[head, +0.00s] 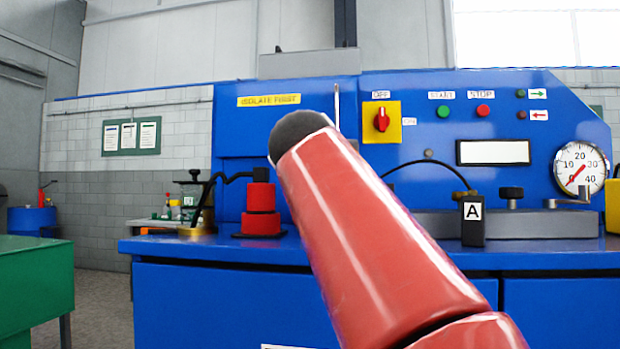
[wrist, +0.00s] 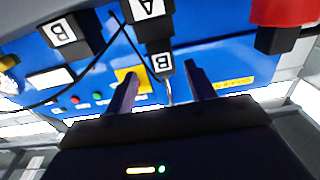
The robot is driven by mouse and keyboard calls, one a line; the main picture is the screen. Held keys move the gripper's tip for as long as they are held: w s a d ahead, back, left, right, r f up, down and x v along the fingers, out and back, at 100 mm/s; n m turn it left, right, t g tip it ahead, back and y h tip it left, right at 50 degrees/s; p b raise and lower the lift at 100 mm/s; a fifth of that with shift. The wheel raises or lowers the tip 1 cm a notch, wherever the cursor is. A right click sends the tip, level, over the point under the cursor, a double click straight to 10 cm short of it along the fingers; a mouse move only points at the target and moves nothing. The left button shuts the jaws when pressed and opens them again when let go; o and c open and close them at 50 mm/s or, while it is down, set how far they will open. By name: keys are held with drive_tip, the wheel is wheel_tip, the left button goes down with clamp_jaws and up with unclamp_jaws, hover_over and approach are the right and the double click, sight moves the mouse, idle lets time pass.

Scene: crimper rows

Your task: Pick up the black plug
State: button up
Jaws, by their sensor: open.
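In the head view a black plug (head: 473,228) with a white A label stands upright at the bench's front edge, a black cable rising from its top. The wrist view, which looks tilted over, shows several dark blocks: one labelled A (wrist: 150,30) at the top centre, one labelled B (wrist: 163,63) just below it, and another labelled B (wrist: 75,38) at the upper left. My gripper (wrist: 160,68) is open. The centre B block appears between its fingertips in the picture; I cannot tell how far beyond them it is. My gripper is not visible in the head view.
A blue bench (head: 220,252) with a control panel (head: 440,150) fills the middle. A red stepped part (head: 262,212) stands on its left, with a black cable. A pressure gauge (head: 580,168) is at the right. A green table (head: 35,285) is at the left. My red arm hides the bench's middle.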

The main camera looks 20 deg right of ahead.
drive_tip(key=p+x, duration=0.1)
drive_tip(key=x, duration=0.6)
drive_tip(key=shift+w+p, duration=0.35)
drive_tip(key=shift+p, duration=0.05)
drive_tip(key=c, duration=1.1)
